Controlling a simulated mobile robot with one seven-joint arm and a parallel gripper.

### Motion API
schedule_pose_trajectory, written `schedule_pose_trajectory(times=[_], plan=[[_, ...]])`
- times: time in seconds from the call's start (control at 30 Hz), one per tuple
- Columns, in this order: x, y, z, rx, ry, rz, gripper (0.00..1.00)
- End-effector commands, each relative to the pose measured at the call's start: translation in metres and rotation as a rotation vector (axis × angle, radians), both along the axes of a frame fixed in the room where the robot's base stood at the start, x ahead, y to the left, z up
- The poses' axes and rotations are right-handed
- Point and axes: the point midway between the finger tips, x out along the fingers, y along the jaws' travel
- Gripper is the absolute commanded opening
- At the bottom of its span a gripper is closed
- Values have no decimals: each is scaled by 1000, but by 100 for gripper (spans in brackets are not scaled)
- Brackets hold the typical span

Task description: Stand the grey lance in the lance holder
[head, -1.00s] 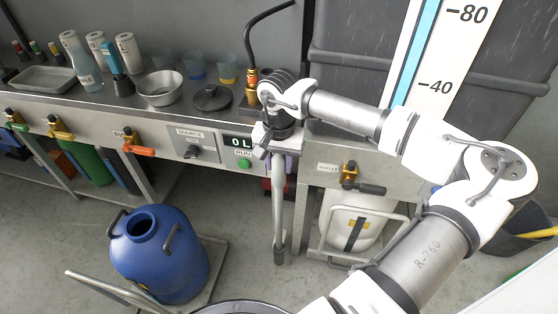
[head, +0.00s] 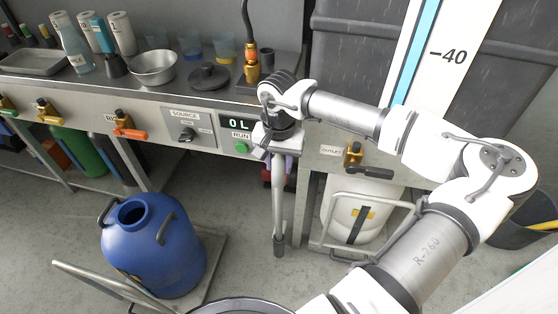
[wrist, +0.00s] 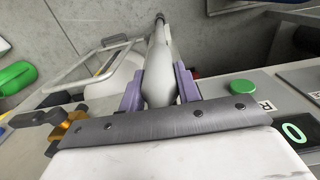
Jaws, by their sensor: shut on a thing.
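The grey lance (head: 279,195) hangs nearly upright in the head view, its dark tip (head: 279,246) pointing down in front of the bench and above the floor. My gripper (head: 278,153) is shut on its upper part. In the wrist view the purple fingers of my gripper (wrist: 159,88) sit on either side of the lance (wrist: 160,58), which runs away towards the floor. The palm hides its near end. I cannot make out the lance holder in either view.
The bench front (head: 215,134) with valves and a green button (head: 241,147) is close behind the lance. A blue drum (head: 150,245) stands on a cart at the lower left. A white canister (head: 350,213) in a frame is right of the lance. Bare floor lies between them.

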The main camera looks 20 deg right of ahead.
Motion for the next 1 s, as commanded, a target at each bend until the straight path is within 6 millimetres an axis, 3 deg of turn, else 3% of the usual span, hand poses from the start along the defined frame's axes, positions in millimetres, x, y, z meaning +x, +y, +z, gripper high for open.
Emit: schedule_pose_trajectory(times=[0.2, 0.23, 0.4, 0.77, 1.0], plan=[[0, 0, 1, -1, -1, 0, 0], [0, 0, 1, -1, -1, 0, 35], [0, 0, 1, -1, -1, 0, 57], [0, 0, 5, 0, 0, -1, 58], [1, -1, 48, -3, -3, -2, 58]])
